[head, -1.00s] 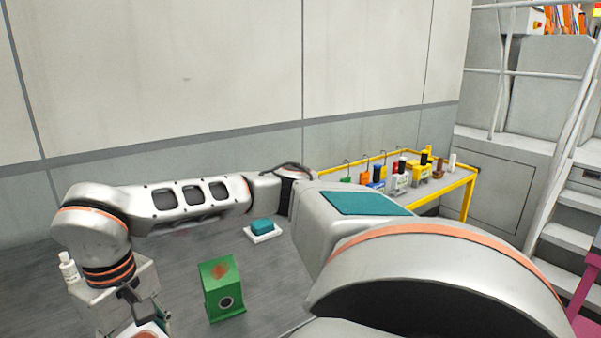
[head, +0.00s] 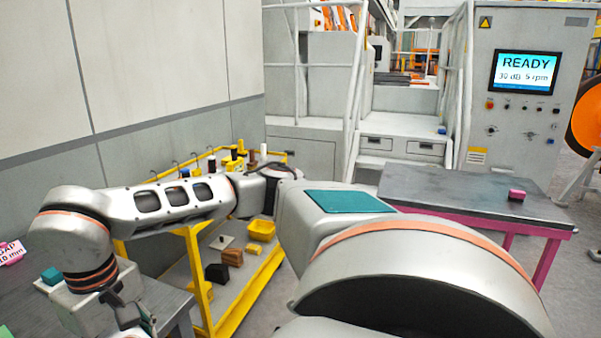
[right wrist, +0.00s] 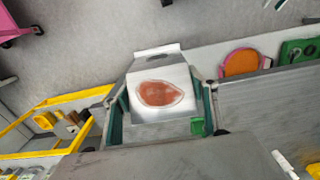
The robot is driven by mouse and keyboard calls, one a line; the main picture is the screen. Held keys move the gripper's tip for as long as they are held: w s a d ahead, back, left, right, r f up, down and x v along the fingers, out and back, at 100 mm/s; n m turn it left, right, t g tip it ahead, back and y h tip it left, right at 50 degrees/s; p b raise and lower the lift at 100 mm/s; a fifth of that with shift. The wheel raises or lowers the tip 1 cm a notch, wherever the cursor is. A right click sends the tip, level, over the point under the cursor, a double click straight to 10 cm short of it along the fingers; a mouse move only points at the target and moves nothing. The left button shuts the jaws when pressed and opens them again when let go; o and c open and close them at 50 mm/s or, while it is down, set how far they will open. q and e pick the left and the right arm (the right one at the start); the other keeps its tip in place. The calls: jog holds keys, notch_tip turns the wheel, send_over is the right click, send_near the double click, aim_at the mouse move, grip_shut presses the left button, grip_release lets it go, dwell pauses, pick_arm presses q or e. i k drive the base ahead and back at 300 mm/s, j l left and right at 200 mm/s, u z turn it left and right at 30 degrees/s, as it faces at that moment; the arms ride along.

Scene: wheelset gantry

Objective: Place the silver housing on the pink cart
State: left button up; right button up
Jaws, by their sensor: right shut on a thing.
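The silver housing (right wrist: 160,112), a grey metal block with a reddish-brown patch on its face, is between the teal-padded fingers of my right gripper (right wrist: 162,122) in the right wrist view. In the head view my right gripper (head: 138,318) is at the lower left, and the housing is hardly visible there. The pink cart (head: 440,189) has a dark grey top and pink legs, and stands at the right, well apart from the gripper. My left gripper is not in view.
A small pink block (head: 516,195) sits near the cart top's right end; the rest of the visible top is clear. A yellow-framed shelf cart (head: 196,272) with bins and bottles stands between the grey bench (head: 172,300) and the pink cart. Steps and a READY-screen cabinet (head: 530,90) stand behind.

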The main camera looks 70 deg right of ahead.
aim_at(444, 189)
jog(key=z, duration=1.35)
jog(key=l+z, duration=0.1)
jog(key=z, duration=0.3)
jog(key=i+z, duration=0.1)
jog(key=z, duration=0.25)
jog(key=l+z, duration=0.1)
jog(key=z, duration=0.3)
jog(key=i+l, duration=0.3)
jog(key=i, duration=0.15)
jog(key=i+l, duration=0.25)
jog(key=i, duration=0.25)
jog(key=i+l, duration=0.3)
jog(key=i, duration=0.15)
jog(key=i+l, duration=0.25)
jog(key=i, duration=0.25)
